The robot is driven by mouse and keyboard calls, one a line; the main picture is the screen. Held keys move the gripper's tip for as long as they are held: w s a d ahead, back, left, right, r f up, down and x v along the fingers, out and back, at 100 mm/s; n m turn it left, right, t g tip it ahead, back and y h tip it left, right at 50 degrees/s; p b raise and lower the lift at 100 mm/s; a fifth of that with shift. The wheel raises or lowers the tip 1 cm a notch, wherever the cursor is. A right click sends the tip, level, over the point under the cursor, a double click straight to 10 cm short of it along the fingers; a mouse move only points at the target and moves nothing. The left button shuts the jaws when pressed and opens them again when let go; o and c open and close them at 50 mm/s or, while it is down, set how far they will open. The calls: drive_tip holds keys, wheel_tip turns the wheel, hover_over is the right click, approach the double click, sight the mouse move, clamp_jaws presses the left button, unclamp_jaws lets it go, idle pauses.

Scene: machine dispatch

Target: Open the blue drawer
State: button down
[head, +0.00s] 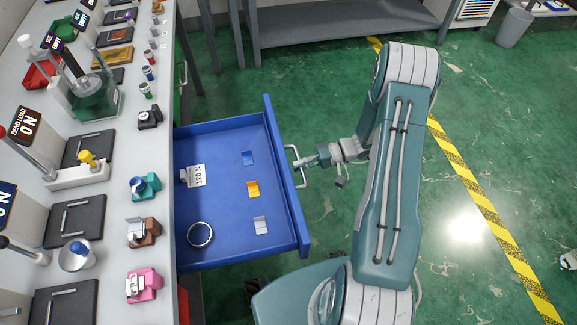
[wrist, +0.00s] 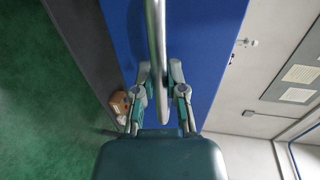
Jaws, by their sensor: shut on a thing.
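The blue drawer (head: 222,215) stands pulled out from under the grey workbench in the head view, with its inside open to sight. Its blue front panel (head: 287,180) faces right and carries a pale metal handle (head: 299,166). My gripper (head: 305,162) is at this handle, outside the front panel. In the wrist view my gripper (wrist: 162,98) has its two fingers on either side of the handle bar (wrist: 156,40) and is shut on it.
The drawer holds a white 120 N tag (head: 197,176), a metal ring (head: 200,235) and small blue, orange and grey pieces. Tools crowd the workbench (head: 108,245) at left. A grey shelf (head: 340,25) stands behind.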

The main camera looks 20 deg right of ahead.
drive_tip(key=shift+s+d+f, duration=0.1)
drive_tip(key=shift+d+f, duration=0.05)
drive_tip(key=shift+f, duration=0.05)
drive_tip(key=c, duration=0.7)
unclamp_jaws()
drive_tip(key=shift+d+r, duration=0.1)
drive_tip(key=v, duration=1.2)
drive_tip(key=shift+w, duration=0.25)
